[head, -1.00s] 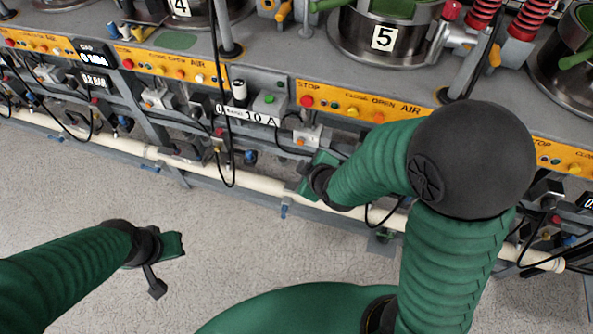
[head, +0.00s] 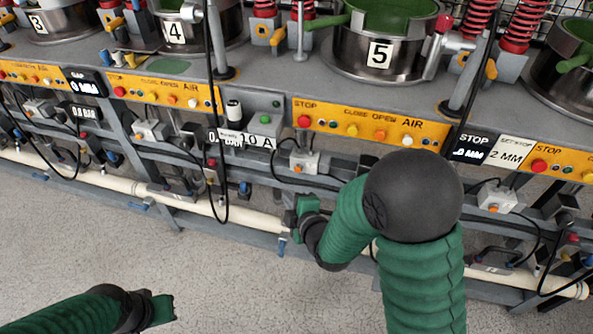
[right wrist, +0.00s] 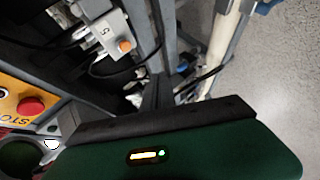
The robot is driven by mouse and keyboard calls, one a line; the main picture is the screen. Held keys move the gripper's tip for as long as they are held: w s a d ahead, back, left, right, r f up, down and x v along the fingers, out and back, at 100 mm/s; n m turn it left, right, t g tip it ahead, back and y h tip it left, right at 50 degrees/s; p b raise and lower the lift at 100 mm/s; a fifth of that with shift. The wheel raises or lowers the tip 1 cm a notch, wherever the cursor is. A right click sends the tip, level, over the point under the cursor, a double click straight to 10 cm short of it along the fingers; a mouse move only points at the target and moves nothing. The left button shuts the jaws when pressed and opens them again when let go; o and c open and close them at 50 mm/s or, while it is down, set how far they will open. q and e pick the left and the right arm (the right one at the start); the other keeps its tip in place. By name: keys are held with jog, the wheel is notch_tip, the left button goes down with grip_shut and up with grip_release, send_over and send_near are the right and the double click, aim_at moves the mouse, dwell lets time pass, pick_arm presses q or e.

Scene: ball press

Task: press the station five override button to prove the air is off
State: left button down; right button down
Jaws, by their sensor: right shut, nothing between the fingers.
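The station five override button is the small orange button (head: 297,169) on a pale grey valve box (head: 309,160) below the yellow station five panel. In the right wrist view the orange button (right wrist: 124,46) sits on a grey box marked 5 (right wrist: 105,32), with a cable beside it. My right gripper (head: 298,211) is shut and empty, below the box and apart from the button, close to the cream pipe. Its fingertips are hard to make out in the head view. My left gripper (head: 163,309) is low at the left, over the floor; its jaws are unclear.
The yellow panel (head: 365,126) has a red STOP button (head: 304,121) and other buttons. The pot marked 5 (head: 379,55) stands above. Black cables hang around the valve box. The cream pipe (head: 235,214) and grey rails run below. The floor in front is clear.

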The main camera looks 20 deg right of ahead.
aim_at(298, 169)
jog(key=w+d, duration=0.3)
jog(key=w, duration=0.2)
jog(key=shift+w+d, duration=0.2)
jog(key=shift+d, duration=0.2)
dwell(1.7)
jog(key=shift+w+d, duration=0.2)
jog(key=shift+w, duration=0.05)
jog(key=shift+w+d, duration=0.3)
jog(key=shift+w, duration=0.1)
dwell(0.7)
dwell(0.3)
jog(key=shift+s+a, duration=0.5)
jog(key=shift+s, duration=0.2)
